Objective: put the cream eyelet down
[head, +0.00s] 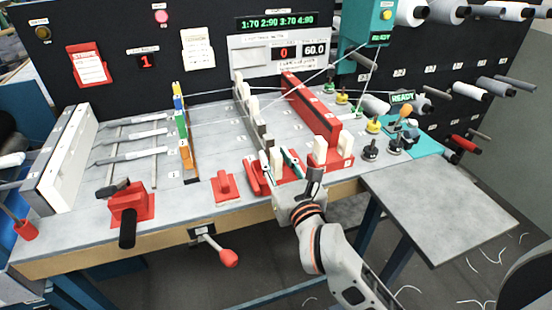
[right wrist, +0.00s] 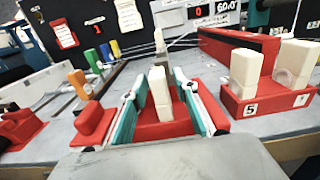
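A cream eyelet (right wrist: 160,95) stands upright on a red base (right wrist: 165,131) in the right wrist view. It also shows in the head view (head: 277,166), at the front edge of the bench. My right gripper (head: 279,164) reaches in from the front, with its two teal-padded fingers (right wrist: 161,100) on either side of the eyelet. The fingers look spread, with narrow gaps beside the eyelet. Whether the eyelet's foot is fully seated is hard to tell. My left gripper is in neither view.
A red holder (right wrist: 270,104) with two more cream eyelets stands just right. A long red block (head: 312,105) lies behind it. A red block (right wrist: 94,123) sits close left. Coloured eyelets (head: 182,125) stand further left. Thread spools and black posts (head: 370,150) are at the right.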

